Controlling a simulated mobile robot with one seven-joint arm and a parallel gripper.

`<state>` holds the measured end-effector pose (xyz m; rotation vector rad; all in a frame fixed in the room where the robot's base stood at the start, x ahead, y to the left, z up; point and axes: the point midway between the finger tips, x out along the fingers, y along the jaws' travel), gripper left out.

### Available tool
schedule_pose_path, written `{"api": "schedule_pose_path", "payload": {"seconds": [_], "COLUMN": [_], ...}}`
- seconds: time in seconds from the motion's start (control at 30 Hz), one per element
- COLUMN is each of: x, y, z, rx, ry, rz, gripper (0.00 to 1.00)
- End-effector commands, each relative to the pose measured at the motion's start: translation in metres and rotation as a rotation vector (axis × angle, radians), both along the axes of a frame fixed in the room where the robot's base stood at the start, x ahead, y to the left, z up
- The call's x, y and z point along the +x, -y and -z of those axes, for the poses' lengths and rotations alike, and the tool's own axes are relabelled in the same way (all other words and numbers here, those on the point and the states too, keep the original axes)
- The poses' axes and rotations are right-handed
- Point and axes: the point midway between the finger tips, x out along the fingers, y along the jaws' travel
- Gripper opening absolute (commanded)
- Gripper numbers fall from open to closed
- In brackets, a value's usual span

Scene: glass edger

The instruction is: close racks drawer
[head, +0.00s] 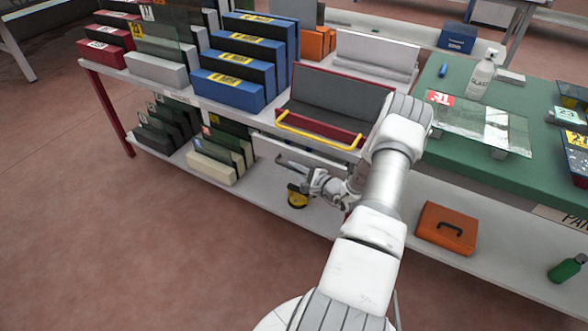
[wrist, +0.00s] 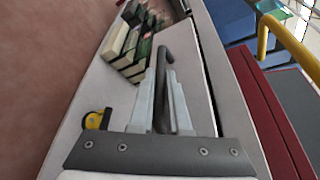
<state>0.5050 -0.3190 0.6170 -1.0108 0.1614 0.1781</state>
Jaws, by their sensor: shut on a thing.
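The racks drawer (head: 285,150) has a pale front under the upper shelf of the rack bench, below the red-edged tray. It also shows as a pale panel in the wrist view (wrist: 193,65). A dark bar handle (wrist: 162,52) runs along this front. My gripper (head: 304,172) is at the handle, with its two fingers (wrist: 164,85) on either side of the bar and shut on it. A dark gap shows along the front's edge by the shelf. I cannot tell how far out the drawer stands, and its inside is hidden.
A yellow tape measure (head: 298,196) lies on the lower shelf (head: 265,198) below my gripper. Cream and dark racks (head: 215,165) stand left of the drawer. A yellow rail (head: 318,132) juts out above it. An orange case (head: 446,228) lies right. The floor in front is clear.

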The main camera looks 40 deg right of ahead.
Motion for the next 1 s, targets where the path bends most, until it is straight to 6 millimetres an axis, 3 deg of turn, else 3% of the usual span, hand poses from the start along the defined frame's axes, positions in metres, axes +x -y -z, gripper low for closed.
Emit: {"api": "schedule_pose_path", "payload": {"seconds": [0.33,0.67,0.7,0.73,1.0], "x": [0.015,0.016,0.016,0.016,0.014], "y": [0.037,0.043,0.043,0.043,0.042], "z": [0.003,0.000,0.000,-0.001,-0.001], "rx": [-0.003,-0.003,-0.004,-0.005,-0.001], "ry": [0.001,0.000,-0.001,-0.001,-0.001], "rz": [0.001,0.006,0.007,0.007,0.005], "gripper": [0.00,0.00,0.20,0.26,0.27]}}
